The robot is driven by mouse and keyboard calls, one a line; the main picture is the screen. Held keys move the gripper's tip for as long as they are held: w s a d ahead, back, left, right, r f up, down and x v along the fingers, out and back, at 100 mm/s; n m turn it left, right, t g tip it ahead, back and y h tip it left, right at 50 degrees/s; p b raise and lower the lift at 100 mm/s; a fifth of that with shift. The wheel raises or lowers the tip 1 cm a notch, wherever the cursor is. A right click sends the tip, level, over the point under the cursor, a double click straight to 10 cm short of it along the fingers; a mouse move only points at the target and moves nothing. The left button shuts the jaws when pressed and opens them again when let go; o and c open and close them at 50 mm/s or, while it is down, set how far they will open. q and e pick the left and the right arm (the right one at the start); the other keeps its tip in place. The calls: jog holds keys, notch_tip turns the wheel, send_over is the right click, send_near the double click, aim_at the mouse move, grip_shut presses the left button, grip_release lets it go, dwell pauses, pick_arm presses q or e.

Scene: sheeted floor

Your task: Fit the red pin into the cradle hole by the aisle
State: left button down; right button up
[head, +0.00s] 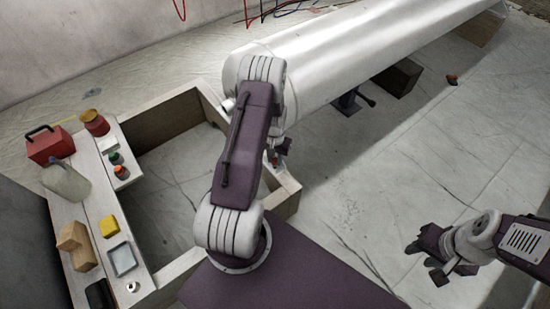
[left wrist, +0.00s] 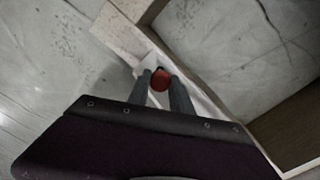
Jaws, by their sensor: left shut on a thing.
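The red pin (left wrist: 160,76) shows as a round red end between the two fingers of my left gripper (left wrist: 161,86) in the left wrist view. My left gripper is shut on it, above a pale wooden rail of the cradle (left wrist: 200,97). In the head view my left gripper (head: 277,152) is by the cradle's right side, beside the big white cylinder, partly hidden by my arm. The cradle (head: 160,122) is an open wooden frame on the floor. I cannot make out its hole or the pin's lower end. My right gripper (head: 438,262) is open and empty over the floor at right.
A large white cylinder (head: 365,45) runs to the upper right. A dark block (head: 398,77) sits under the cylinder. The right floor is mostly clear.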

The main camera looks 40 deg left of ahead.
pick_arm(q)
jog(key=shift+f+b, duration=0.9)
jog(key=shift+f, duration=0.6)
jog(key=c, duration=1.1)
grip_release()
notch_tip(320, 180, up, 9)
jog(key=p, duration=0.5)
jog(key=shift+r, duration=0.1)
jog(key=shift+a, duration=0.1)
